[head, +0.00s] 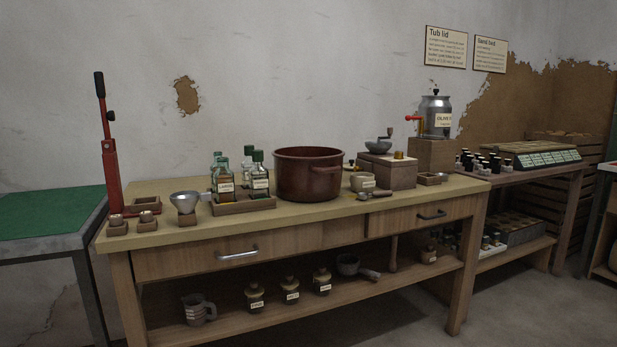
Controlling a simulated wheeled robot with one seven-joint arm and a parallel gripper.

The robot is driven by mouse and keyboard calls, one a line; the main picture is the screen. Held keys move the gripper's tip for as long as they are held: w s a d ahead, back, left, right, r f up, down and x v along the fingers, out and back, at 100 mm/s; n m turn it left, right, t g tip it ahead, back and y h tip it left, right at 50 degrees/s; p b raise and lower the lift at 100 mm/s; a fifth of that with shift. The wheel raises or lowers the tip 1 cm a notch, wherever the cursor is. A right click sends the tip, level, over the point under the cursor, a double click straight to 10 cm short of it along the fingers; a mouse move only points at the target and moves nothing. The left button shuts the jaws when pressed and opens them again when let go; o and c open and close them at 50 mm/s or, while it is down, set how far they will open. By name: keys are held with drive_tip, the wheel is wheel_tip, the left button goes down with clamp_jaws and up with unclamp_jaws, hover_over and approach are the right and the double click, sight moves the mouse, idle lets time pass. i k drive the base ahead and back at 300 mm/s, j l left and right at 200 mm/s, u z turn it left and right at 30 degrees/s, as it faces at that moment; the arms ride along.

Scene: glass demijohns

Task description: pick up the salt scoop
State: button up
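A small scoop-like metal tool (371,195) with a dark handle lies on the wooden table (160,236), near its front edge and right of the big dark-red pot (309,187). A labelled pale cup (362,182) stands just behind it. A second scoop-like or ladle-like thing (347,265), with a handle pointing right, lies on the lower shelf. I cannot read on either one whether it is the salt scoop. My gripper is not in view.
Labelled bottles (258,180) stand in a wooden tray left of the pot; a metal funnel (185,200) and red lever press (110,160) are farther left. A grinder (388,168) stands right. The shelf holds a jug (198,310) and jars (291,290). Floor shows at right.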

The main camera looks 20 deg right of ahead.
sight(361, 195)
drive_tip(key=i+l, duration=0.35)
drive_tip(key=i, duration=0.2)
drive_tip(key=i+l, duration=0.4)
drive_tip(key=i, duration=0.15)
